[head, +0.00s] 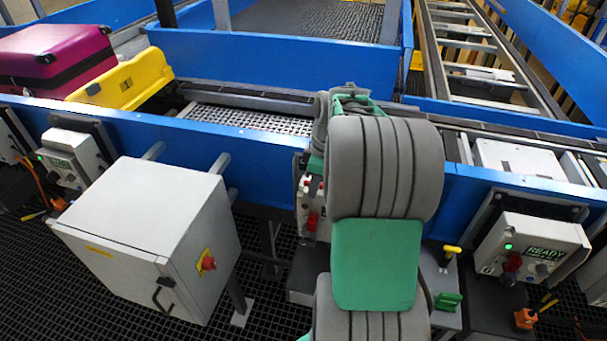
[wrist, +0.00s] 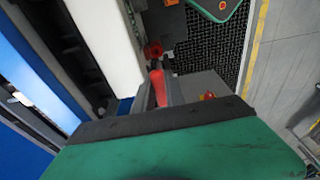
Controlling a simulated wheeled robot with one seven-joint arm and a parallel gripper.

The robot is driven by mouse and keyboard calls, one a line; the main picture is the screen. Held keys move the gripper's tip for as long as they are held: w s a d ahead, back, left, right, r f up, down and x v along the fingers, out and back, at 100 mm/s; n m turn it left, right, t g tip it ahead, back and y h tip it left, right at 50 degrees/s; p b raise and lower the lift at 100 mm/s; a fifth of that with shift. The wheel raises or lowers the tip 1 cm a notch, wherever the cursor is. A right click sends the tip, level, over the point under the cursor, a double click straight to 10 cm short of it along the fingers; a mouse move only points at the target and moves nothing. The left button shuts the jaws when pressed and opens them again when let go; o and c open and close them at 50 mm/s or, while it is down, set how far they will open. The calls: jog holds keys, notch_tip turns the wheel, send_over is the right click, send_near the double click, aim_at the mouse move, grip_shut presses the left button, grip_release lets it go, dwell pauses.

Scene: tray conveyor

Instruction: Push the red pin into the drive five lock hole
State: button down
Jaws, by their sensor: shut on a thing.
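In the wrist view my gripper (wrist: 160,95) is shut on the red pin (wrist: 160,88), which shows between the two grey fingers. Just beyond its tip is a red round part (wrist: 153,50) on a control unit; I cannot tell whether the pin touches it. In the head view my arm covers most of the control unit (head: 303,190) on the blue rail, and my gripper is hidden. Red parts (head: 312,222) show on that unit's left side. No lock hole or number can be made out on it.
A unit marked 6 with a READY display (head: 530,248) hangs at right. A grey cabinet (head: 150,235) with a red knob stands at left. A yellow tray (head: 125,80) and magenta suitcase (head: 50,50) are on the conveyor. A yellow-topped part (head: 452,250) stands right of my arm.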

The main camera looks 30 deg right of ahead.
aim_at(313, 204)
jog(key=shift+w, duration=0.4)
jog(key=shift+s+d, duration=0.1)
jog(key=shift+f, duration=0.15)
jog(key=shift+s+f+b, duration=0.1)
jog(key=shift+f+b, duration=0.2)
jog(key=shift+b, duration=0.25)
jog(key=shift+f+b, duration=1.85)
jog(key=shift+f, duration=0.55)
jog(key=shift+f+b, duration=2.5)
jog(key=shift+f, duration=0.35)
jog(key=c, duration=1.3)
grip_release()
jog(key=shift+r, duration=0.1)
